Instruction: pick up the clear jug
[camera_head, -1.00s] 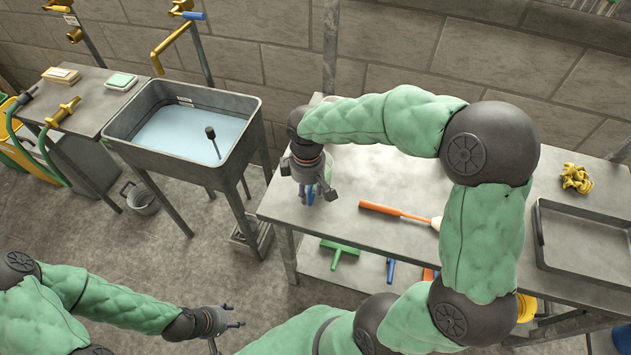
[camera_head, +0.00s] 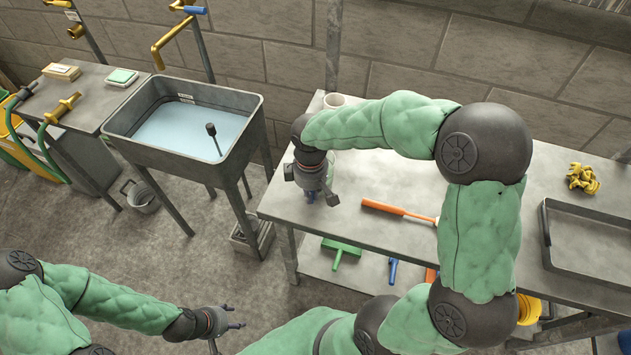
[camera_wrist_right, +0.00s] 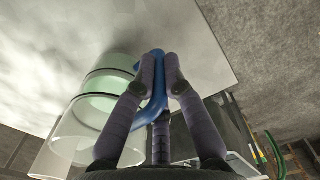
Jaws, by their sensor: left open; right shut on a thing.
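The clear jug (camera_wrist_right: 92,122) has a see-through body and a blue handle (camera_wrist_right: 152,107). In the right wrist view my right gripper (camera_wrist_right: 162,66) is shut on the blue handle, with the body to the left of the fingers. In the head view my right gripper (camera_head: 318,194) is over the left end of the grey table (camera_head: 400,175) and hides most of the jug. I cannot tell whether the jug's base touches the table. My left gripper (camera_head: 233,318) is open and empty, low at the front, away from the table.
An orange-handled tool (camera_head: 385,208) lies on the table right of my right gripper. A white cup (camera_head: 335,100) stands at the back. Yellow gloves (camera_head: 582,178) and a grey tray (camera_head: 549,262) are to the right. A water-filled sink (camera_head: 255,104) stands to the left.

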